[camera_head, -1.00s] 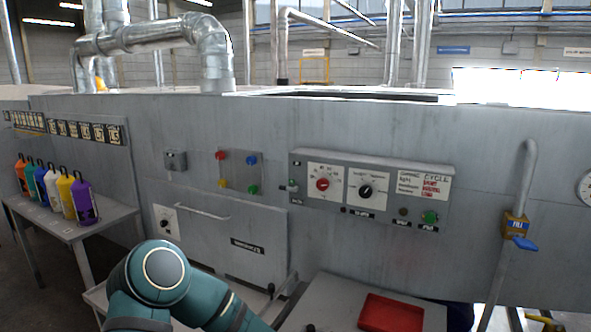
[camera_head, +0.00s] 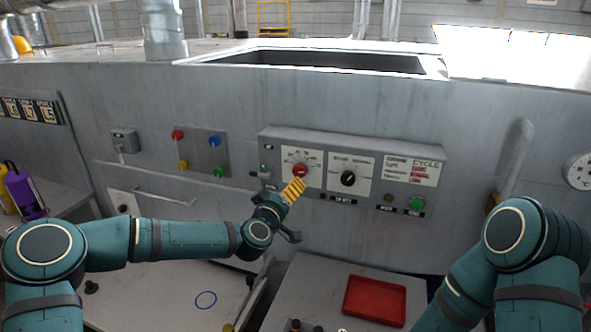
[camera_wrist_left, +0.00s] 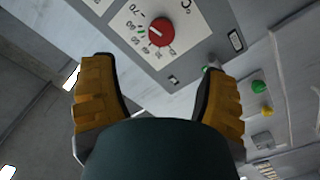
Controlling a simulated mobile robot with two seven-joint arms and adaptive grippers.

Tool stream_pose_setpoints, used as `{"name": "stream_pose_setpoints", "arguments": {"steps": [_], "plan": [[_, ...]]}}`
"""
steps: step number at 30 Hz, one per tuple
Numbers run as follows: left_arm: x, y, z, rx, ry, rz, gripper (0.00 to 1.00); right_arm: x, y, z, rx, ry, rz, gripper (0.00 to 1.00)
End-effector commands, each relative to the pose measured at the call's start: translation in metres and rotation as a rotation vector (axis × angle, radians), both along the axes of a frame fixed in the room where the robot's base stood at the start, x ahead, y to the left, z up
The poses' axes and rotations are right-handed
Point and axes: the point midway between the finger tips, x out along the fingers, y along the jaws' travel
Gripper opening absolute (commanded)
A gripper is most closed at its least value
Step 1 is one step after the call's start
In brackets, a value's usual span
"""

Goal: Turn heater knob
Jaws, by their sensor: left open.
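The heater knob (camera_head: 300,170) is a round red dial on a white scale plate, at the left of the grey control panel (camera_head: 400,148). My left gripper (camera_head: 297,184) is just below and in front of it in the head view. In the left wrist view the red knob (camera_wrist_left: 161,32) lies beyond the open yellow fingers (camera_wrist_left: 158,85), roughly centred between them. The fingers are apart and empty, with a gap to the knob. My right arm (camera_head: 510,245) is at the lower right; its gripper is outside the view.
A black knob (camera_head: 348,178) sits right of the red one, and a green button (camera_head: 417,203) is farther right. Coloured buttons (camera_head: 201,152) are on a plate to the left. A red tray (camera_head: 375,300) lies on the table below. Space before the panel is open.

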Motion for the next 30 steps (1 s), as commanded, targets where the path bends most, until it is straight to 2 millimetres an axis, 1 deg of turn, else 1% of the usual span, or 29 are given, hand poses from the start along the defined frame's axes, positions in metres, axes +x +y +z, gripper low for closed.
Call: {"name": "stream_pose_setpoints", "arguments": {"steps": [1, 6, 12, 16, 22, 30], "plan": [[0.009, -0.004, 0.001, -0.004, 0.001, 0.000, 0.75, 0.000, 0.000, 0.003, 0.001, 0.000, 0.000, 0.47], [0.037, -0.013, 0.001, -0.003, 0.001, 0.000, 0.75, 0.000, 0.000, 0.008, 0.002, -0.001, 0.001, 0.47], [0.068, -0.023, 0.000, -0.003, 0.002, 0.001, 0.75, 0.000, 0.000, 0.014, 0.003, -0.001, 0.001, 0.47], [0.085, -0.028, 0.000, -0.001, 0.003, 0.001, 0.75, 0.000, -0.001, 0.017, 0.003, -0.001, 0.001, 0.47], [0.102, -0.034, 0.000, -0.001, 0.001, -0.001, 0.75, 0.000, 0.000, 0.019, 0.004, -0.001, 0.002, 0.47], [0.107, -0.036, 0.000, 0.000, 0.001, -0.001, 0.75, 0.000, 0.000, 0.020, 0.004, -0.001, 0.002, 0.47]]}}
